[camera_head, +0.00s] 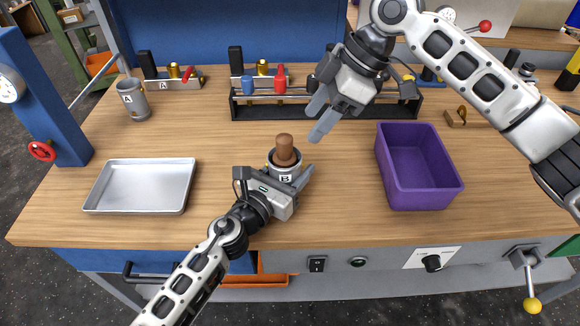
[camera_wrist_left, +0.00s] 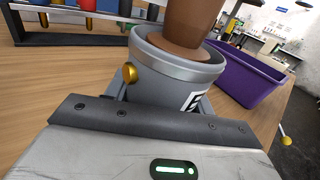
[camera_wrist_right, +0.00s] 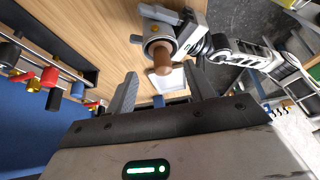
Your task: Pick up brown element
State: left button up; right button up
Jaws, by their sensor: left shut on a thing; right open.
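The brown element (camera_head: 285,145) stands upright in the grey cup marked B (camera_head: 285,177), its top sticking out above the rim. In the left wrist view, the brown element (camera_wrist_left: 190,22) rises from inside the cup (camera_wrist_left: 160,85). My left gripper (camera_head: 279,180) is shut on cup B, with its fingers around the cup's sides. My right gripper (camera_head: 317,107) is open and empty, above and to the right of the brown element. In the right wrist view, the brown element (camera_wrist_right: 162,60) shows beyond and between the open fingers, apart from them.
A purple bin (camera_head: 425,188) stands to the right and a silver tray (camera_head: 140,187) lies to the left. Cup A (camera_head: 132,100) stands at the back left. A black rack (camera_head: 258,107) with coloured parts lies behind cup B. The wood between cup B and the bin is clear.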

aim_at(284, 137)
jog(key=s+a+r+m+t+h, duration=0.4)
jog(key=a+r+m, duration=0.1)
jog(key=m, duration=0.9)
jog(key=shift+m, duration=0.3)
jog(key=x, duration=0.5)
jog(key=shift+w+d+f, duration=0.2)
jog(key=shift+w+d, duration=0.05)
jog(key=shift+w, duration=0.05)
jog(key=shift+x, duration=2.9)
jog(key=shift+s+d, duration=0.1)
jog(key=shift+d, duration=0.05)
grip_shut()
